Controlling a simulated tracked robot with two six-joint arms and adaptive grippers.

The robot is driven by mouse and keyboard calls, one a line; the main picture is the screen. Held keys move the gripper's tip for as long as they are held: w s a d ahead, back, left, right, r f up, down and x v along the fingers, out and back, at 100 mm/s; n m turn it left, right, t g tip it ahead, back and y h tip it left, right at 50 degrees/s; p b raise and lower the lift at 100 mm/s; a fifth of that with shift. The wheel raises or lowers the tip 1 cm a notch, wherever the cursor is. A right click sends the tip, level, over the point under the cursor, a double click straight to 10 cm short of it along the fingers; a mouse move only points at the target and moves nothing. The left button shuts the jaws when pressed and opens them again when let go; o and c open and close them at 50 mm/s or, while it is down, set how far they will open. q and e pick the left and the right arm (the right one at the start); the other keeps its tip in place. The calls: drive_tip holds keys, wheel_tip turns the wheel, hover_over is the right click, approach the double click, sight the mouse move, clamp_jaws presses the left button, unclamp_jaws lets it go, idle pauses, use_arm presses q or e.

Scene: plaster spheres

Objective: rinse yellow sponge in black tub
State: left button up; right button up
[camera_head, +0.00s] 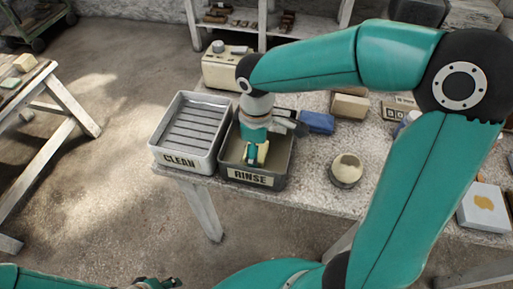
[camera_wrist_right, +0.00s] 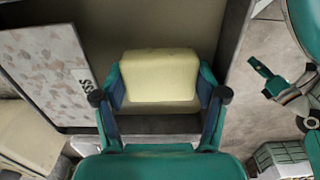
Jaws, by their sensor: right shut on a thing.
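The black tub (camera_head: 282,166), labelled RINSE, stands on the bench with dull brownish content inside. My right gripper (camera_head: 257,154) reaches down into it and is shut on the yellow sponge (camera_head: 262,153). In the right wrist view the sponge (camera_wrist_right: 159,76) sits between both fingers, with the tub's dark wall close below it. I cannot tell how deep the sponge sits in the tub's content. My left gripper (camera_head: 160,284) is only partly in view at the bottom edge of the head view, away from the tub, and its jaw opening is unclear.
A grey slatted tray (camera_head: 163,158) labelled CLEAN stands directly left of the tub. A cream box (camera_head: 222,70) with a knob is behind. My right arm crosses over the bench.

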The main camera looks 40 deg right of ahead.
wheel_tip(320, 180, up, 7)
drive_tip(key=p, duration=0.6)
idle(0.4)
drive_tip(key=shift+f, duration=0.1)
idle(0.4)
